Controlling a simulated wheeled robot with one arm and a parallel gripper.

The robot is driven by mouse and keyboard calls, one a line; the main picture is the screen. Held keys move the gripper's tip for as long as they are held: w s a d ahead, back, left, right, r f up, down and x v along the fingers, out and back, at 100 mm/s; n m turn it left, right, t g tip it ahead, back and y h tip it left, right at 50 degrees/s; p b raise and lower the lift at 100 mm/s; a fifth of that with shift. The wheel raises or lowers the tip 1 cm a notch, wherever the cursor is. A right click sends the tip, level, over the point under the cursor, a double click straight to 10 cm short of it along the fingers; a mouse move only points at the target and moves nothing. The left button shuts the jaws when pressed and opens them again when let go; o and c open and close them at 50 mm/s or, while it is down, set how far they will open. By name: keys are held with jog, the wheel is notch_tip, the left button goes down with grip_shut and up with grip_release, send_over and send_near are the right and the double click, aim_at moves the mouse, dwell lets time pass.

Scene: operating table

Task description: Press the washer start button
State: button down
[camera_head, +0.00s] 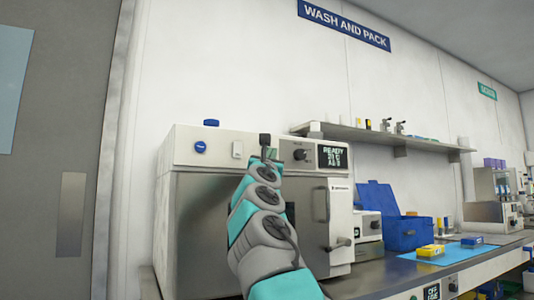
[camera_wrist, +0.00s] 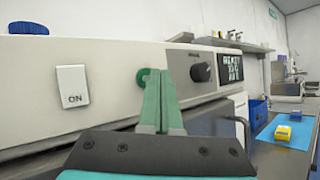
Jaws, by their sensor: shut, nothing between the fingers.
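The washer (camera_head: 190,160) is a white and steel machine on the counter. Its upper panel has a round blue button (camera_head: 200,147), a white rocker switch (camera_head: 238,150) marked ON in the wrist view (camera_wrist: 72,87), a dark knob (camera_head: 300,155) and a display (camera_head: 332,156) reading READY. A round green button (camera_wrist: 142,77) shows in the wrist view just left of my fingertips, partly hidden behind them. My gripper (camera_wrist: 160,74) is shut and empty, pointing at the panel between switch and knob. I cannot tell whether it touches. In the head view my arm hides the green button.
A blue knob-like piece (camera_head: 211,122) sits on top of the washer. A door handle (camera_head: 326,205) sticks out right of my arm. A shelf (camera_head: 370,133) runs above.

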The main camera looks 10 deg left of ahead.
jog(key=shift+w+a+r+p, duration=0.1)
jog(key=shift+w+p, duration=0.15)
jog(key=shift+p, duration=0.05)
jog(key=shift+w+a, duration=0.35)
dwell(0.7)
dwell(0.3)
jog(key=shift+s+d+b, duration=0.35)
jog(key=shift+s+d, duration=0.15)
jog(key=shift+s, duration=0.15)
jog(key=shift+s, duration=0.1)
jog(key=s+d+b, duration=0.1)
jog(key=s, duration=0.1)
jog(key=s+d+b, duration=0.1)
jog(key=s, duration=0.1)
jog(key=shift+d+b, duration=0.3)
jog(key=shift+d, duration=0.1)
dwell(0.6)
